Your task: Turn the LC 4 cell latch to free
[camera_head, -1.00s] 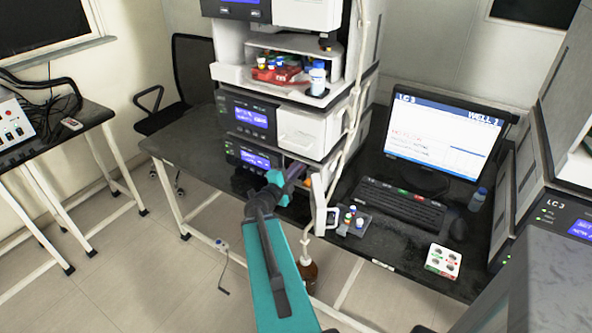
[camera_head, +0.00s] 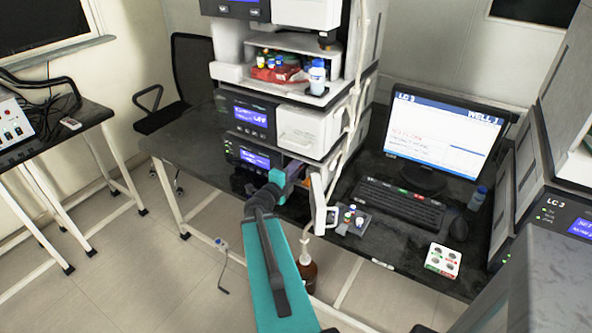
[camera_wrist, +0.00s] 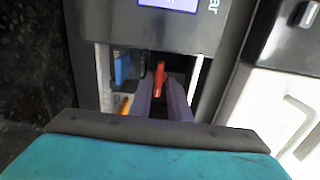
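A small red latch lever (camera_wrist: 159,78) stands inside an open bay (camera_wrist: 122,100) in a dark instrument front in the wrist view. My gripper (camera_wrist: 160,88) reaches into this bay, with one purple finger on each side of the lever. I cannot tell whether the fingers press on it or leave a gap. In the head view my gripper (camera_head: 296,170) is at the lowest module (camera_head: 248,157) of the middle stack, and the lever is hidden there. The label LC 4 is not readable.
Blue and orange parts (camera_wrist: 122,68) lie left of the lever in the bay. A door panel (camera_head: 319,203) stands open right of my gripper. A vial rack (camera_head: 352,221), keyboard (camera_head: 400,203) and monitor (camera_head: 443,137) are on the bench to the right. A brown bottle (camera_head: 306,270) stands below.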

